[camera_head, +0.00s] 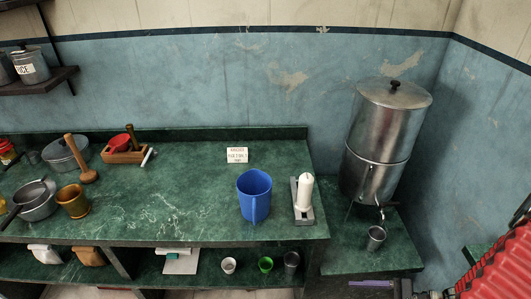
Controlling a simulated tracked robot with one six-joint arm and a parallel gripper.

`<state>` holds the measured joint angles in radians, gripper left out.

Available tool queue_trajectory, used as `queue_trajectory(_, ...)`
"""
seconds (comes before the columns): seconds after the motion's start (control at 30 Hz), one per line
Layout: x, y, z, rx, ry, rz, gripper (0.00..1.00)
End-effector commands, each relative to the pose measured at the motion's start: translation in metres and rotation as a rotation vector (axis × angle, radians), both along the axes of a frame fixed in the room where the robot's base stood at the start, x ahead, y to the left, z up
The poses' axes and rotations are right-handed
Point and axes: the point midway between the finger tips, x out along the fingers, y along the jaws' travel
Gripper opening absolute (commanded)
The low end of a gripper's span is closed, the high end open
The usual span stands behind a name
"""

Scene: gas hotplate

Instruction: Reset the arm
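The red ribbed part at the lower right edge appears to be a part of my arm, cut off by the frame. Dark parts show beside it at the bottom edge, too cropped to identify. I cannot make out my gripper or its fingertips in this view.
A green counter (155,215) carries a blue jug (254,196), a white candle-like cylinder (305,192) on a grey stand, a small sign (237,155), pots and a brass mortar (73,201). A metal urn (383,140) stands right, with a cup (376,237) below its tap. Cups line the lower shelf.

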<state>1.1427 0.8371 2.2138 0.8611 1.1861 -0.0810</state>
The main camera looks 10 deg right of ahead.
Motion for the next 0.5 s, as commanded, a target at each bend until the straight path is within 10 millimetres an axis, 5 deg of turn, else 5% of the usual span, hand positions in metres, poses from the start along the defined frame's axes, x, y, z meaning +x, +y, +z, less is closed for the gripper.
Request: queue_trajectory(0.5,-0.012,0.017,0.059,-0.354,-0.028,0.448,0.67)
